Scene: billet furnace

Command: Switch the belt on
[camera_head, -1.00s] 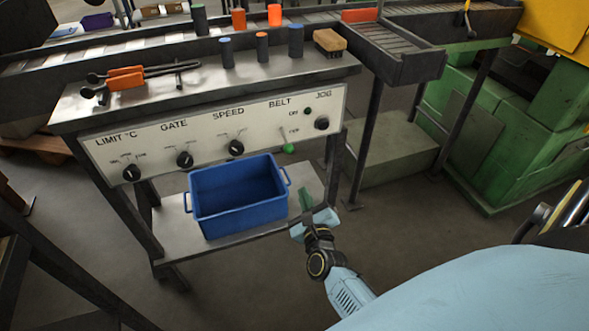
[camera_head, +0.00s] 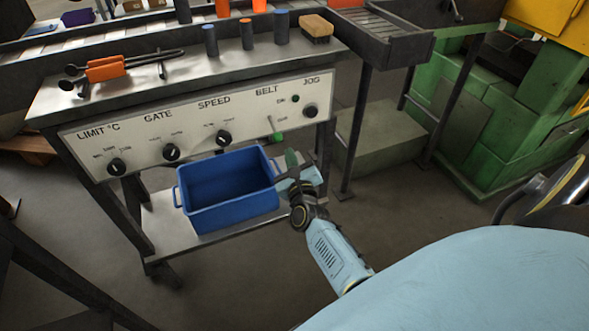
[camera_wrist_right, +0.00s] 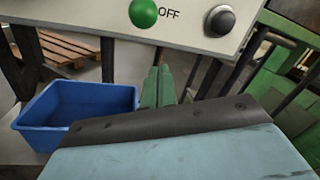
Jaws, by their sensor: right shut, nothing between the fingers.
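The belt lever (camera_head: 278,136) is a thin stem with a green ball knob, under the word BELT on the white control panel (camera_head: 190,118). It points down beside the OFF mark. In the right wrist view the green knob (camera_wrist_right: 143,13) is large at the top edge, left of the word OFF. My right gripper (camera_head: 291,157) is shut and empty, its green fingers a little below the knob and apart from it. In the wrist view the fingers (camera_wrist_right: 158,72) point up, just below and right of the knob. My left gripper is not in view.
A blue crate (camera_head: 226,217) stands on the lower shelf, close left of my right gripper. Dark knobs sit along the panel, including the JOG knob (camera_head: 310,111) right of the lever. Orange-handled tongs (camera_head: 105,69) and a brush (camera_head: 316,28) lie on the tabletop.

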